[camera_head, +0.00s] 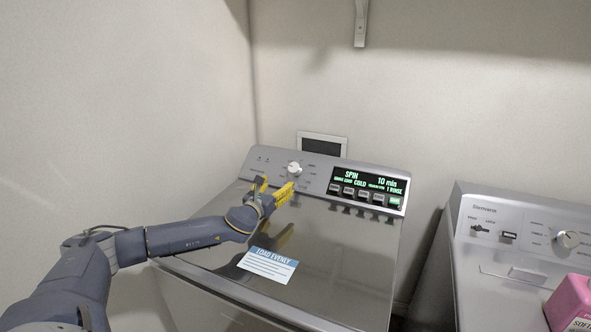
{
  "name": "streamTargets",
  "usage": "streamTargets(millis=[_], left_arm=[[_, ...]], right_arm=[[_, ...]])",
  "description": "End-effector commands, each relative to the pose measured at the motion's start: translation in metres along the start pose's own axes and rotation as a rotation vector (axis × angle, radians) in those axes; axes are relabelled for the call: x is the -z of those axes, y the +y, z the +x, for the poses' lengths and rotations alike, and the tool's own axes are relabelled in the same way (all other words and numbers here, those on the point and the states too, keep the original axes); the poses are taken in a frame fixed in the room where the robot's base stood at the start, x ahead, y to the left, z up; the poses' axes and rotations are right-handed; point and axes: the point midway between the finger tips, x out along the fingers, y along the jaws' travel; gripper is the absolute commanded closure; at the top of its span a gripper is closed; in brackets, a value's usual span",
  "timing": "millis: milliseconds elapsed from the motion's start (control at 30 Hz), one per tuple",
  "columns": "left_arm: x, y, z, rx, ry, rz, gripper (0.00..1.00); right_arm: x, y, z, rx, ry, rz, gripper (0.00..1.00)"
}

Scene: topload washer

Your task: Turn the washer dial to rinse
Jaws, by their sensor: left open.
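The washer dial (294,169) is a round white knob on the sloped control panel at the back of the topload washer (330,260). The washer's display (368,184) is lit and reads SPIN, COLD, 10 min and 1 RINSE. My left gripper (274,187) has yellow fingers and is open and empty. It is just in front of and below the dial in the picture, over the back of the lid. One finger points up close to the dial; I cannot tell whether it touches. My right gripper is not in view.
A row of buttons (365,196) sits below the display. A label reading LOAD EVENLY (267,265) is on the lid. A second machine (510,250) with its own knob stands at the right, with a pink container (572,302) on it. Walls stand behind and at the left.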

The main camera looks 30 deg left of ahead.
Motion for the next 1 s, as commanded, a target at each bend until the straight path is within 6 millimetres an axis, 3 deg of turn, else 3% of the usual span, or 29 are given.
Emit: streamTargets(millis=[600,1000], left_arm=[[0.000,-0.001,0.102,0.000,0.000,-0.001,0.30],[0.000,-0.001,0.139,0.001,0.000,-0.001,0.30]], right_arm=[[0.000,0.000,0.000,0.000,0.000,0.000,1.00],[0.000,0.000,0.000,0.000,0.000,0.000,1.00]])
